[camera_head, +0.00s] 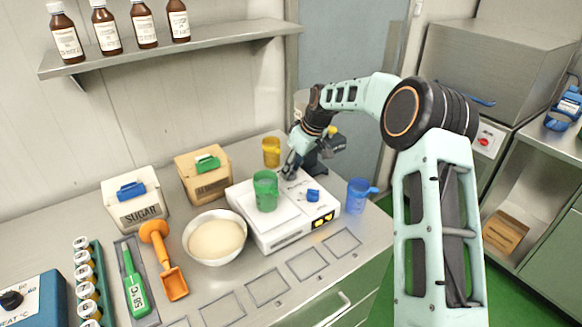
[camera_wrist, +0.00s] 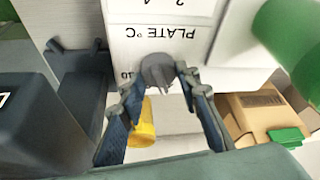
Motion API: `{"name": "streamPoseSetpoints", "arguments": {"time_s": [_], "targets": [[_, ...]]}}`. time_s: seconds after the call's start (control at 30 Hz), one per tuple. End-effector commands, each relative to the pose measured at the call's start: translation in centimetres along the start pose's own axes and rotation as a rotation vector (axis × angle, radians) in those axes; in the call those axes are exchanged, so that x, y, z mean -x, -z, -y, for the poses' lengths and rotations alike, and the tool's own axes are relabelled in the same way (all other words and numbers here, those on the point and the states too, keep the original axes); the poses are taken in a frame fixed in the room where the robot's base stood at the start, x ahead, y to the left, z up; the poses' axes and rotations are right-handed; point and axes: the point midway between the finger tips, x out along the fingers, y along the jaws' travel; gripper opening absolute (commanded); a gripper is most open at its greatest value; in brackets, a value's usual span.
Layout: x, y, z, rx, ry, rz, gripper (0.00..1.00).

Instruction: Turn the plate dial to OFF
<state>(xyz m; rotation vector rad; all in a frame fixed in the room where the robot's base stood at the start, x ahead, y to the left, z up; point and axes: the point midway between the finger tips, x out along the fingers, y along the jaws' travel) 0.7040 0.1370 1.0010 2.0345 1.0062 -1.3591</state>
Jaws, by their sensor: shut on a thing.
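The white hot plate unit (camera_head: 275,232) stands on the bench. In the wrist view its top carries the upside-down label "PLATE °C" (camera_wrist: 161,32) and a round grey dial (camera_wrist: 158,72) with a raised ridge. My gripper (camera_wrist: 158,86) is shut on this dial, one finger on each side; it also shows in the head view (camera_head: 288,173) at the unit's back edge. The fingers partly cover the dial's surroundings. A "10" shows left of the dial, but an OFF mark and the exact pointer setting cannot be made out. In the head view the gripper hides the dial.
A green beaker (camera_head: 265,190) stands on the unit, near my gripper. A yellow jug (camera_head: 271,150) stands behind it and a blue jug (camera_head: 357,196) to its right. A small blue knob (camera_head: 313,196) sits on the unit. A bowl (camera_head: 214,238) and crates lie left.

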Motion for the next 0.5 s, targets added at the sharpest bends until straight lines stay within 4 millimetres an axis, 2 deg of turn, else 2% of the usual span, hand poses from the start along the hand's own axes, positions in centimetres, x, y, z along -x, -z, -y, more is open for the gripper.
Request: {"name": "streamPoseSetpoints", "arguments": {"time_s": [0.5], "targets": [[0.14, 0.13, -0.37, 0.401, 0.166, 0.000, 0.06]]}}
